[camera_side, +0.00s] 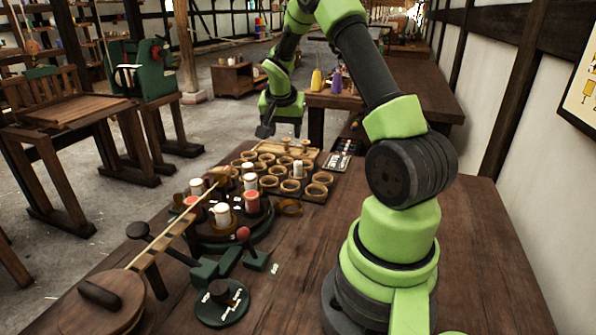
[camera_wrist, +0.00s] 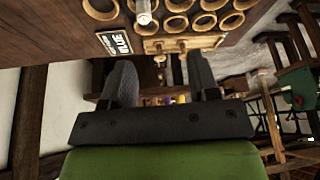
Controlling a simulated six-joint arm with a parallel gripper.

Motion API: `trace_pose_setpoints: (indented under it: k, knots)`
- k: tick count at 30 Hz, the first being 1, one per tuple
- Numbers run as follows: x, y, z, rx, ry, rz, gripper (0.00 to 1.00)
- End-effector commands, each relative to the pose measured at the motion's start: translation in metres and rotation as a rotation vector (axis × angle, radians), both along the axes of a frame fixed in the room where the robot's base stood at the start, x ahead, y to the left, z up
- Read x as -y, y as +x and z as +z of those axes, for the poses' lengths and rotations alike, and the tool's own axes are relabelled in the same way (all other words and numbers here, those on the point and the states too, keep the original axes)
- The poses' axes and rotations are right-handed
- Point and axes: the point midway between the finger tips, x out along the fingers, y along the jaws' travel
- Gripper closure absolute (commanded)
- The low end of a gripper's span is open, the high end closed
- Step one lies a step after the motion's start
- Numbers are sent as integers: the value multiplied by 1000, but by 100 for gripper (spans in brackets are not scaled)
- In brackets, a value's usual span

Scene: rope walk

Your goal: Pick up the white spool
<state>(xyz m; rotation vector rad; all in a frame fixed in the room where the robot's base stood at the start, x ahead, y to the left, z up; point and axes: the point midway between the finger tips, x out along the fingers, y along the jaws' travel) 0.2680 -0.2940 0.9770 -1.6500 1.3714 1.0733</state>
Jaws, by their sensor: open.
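Several white spools show in the side view. One white spool (camera_side: 297,168) stands among the rings of the wooden ring rack (camera_side: 318,196); a white spool in the rack also shows at the top edge of the wrist view (camera_wrist: 144,9). Other white spools (camera_side: 222,214) stand on the dark round stand (camera_side: 236,240) with reddish ones (camera_side: 252,201). My gripper (camera_side: 265,131) hangs above and beyond the rack's far left, apart from every spool. In the wrist view its two fingers (camera_wrist: 161,78) are spread with nothing between them.
A small sign (camera_wrist: 115,42) lies beside the rack. A wooden tray with pegs (camera_side: 285,148) lies behind the rack. A long wooden bar (camera_side: 175,228) and a green-black device (camera_side: 222,300) occupy the table's left front. The tabletop right of the rack is clear.

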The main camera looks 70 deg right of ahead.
Motion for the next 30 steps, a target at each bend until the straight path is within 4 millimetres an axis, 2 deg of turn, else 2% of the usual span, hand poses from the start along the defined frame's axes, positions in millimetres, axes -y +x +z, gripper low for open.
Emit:
trace_pose_setpoints:
  k: [1, 6, 12, 20, 25, 30]
  knots:
    - [10, -5, -14, -10, 4, -29, 45]
    - [26, -12, -36, -20, 4, -73, 45]
    - [37, -12, -64, -21, 6, -74, 45]
    - [44, -12, -85, -22, 6, -72, 45]
    - [50, -16, -112, -21, 7, -73, 45]
    - [56, -14, -125, -18, 5, -72, 45]
